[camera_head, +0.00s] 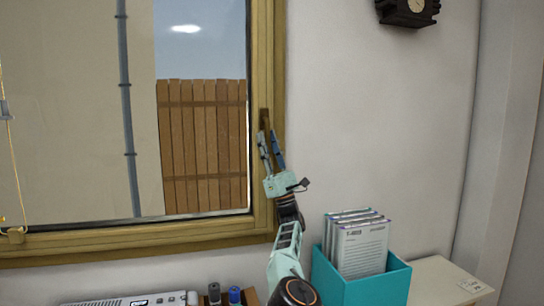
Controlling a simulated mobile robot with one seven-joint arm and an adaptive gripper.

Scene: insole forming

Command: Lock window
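The window (266,45) has a yellow-brown wooden frame and fills the left half of the head view. Its brown handle (265,118) is on the right side of the frame and points roughly up and down. My gripper (268,136) is at the lower end of the handle, fingers pointing up. The two fingers are apart, one on each side of the handle's line as seen here. I cannot tell whether they touch the handle. The handle's lower part is partly hidden by the gripper.
A teal box (361,290) with several upright booklets (362,250) stands just right of my arm. A white device (140,299) and small bottles (234,295) are below the window. The wall right of the window is bare.

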